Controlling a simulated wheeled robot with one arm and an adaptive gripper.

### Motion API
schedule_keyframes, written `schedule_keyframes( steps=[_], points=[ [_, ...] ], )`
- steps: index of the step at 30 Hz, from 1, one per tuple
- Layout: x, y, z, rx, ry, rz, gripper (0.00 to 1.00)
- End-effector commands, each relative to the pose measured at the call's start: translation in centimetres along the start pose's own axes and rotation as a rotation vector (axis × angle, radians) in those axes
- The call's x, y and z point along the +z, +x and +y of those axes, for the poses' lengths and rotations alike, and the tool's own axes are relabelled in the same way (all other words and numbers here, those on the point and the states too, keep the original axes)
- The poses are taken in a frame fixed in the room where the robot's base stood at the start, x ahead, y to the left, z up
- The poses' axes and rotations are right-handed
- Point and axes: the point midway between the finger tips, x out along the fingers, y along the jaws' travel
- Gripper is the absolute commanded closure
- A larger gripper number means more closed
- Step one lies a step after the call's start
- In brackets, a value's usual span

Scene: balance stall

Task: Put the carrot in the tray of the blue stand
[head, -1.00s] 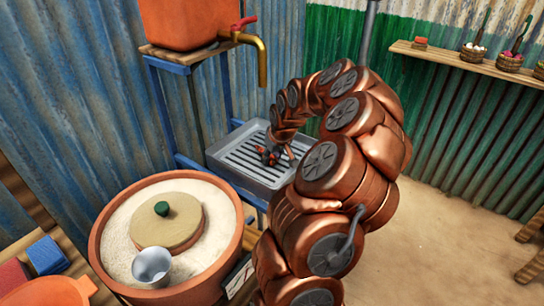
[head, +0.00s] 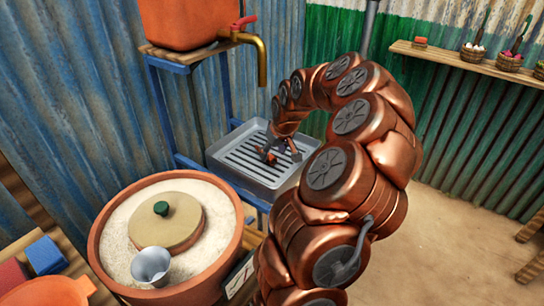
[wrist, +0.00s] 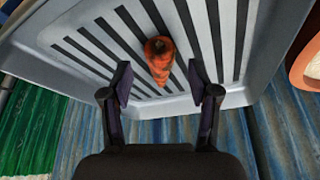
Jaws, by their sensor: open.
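The carrot (wrist: 159,60) is orange and lies on the slotted floor of the grey tray (wrist: 62,25). In the wrist view it sits beyond and between my fingertips, apart from both. My gripper (wrist: 160,85) is open and empty, its two dark fingers spread to either side. In the head view my gripper (head: 279,152) is over the tray (head: 222,158), with a small orange bit of the carrot (head: 271,157) showing between the fingers. The tray is held by the blue stand (head: 162,95).
An orange tank (head: 188,22) with a brass tap (head: 261,60) stands above the tray on the same stand. A clay pot (head: 236,240) of pale grain with a lid (head: 166,222) and metal cup (head: 151,264) is at front left. A wall shelf (head: 465,62) holds small baskets.

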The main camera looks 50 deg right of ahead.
Motion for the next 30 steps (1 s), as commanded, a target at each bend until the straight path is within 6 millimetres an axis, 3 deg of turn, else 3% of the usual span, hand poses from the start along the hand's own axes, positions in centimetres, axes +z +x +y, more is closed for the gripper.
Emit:
schedule_keyframes(
  steps=[15, 26, 30],
  points=[
    [-0.1, -8.0, 0.0, 0.001, -0.001, 0.005, 0.39],
    [0.0, -9.2, -0.3, -0.002, -0.004, -0.001, 0.39],
    [-0.1, -9.7, -3.5, -0.026, -0.044, -0.016, 0.39]
  ],
)
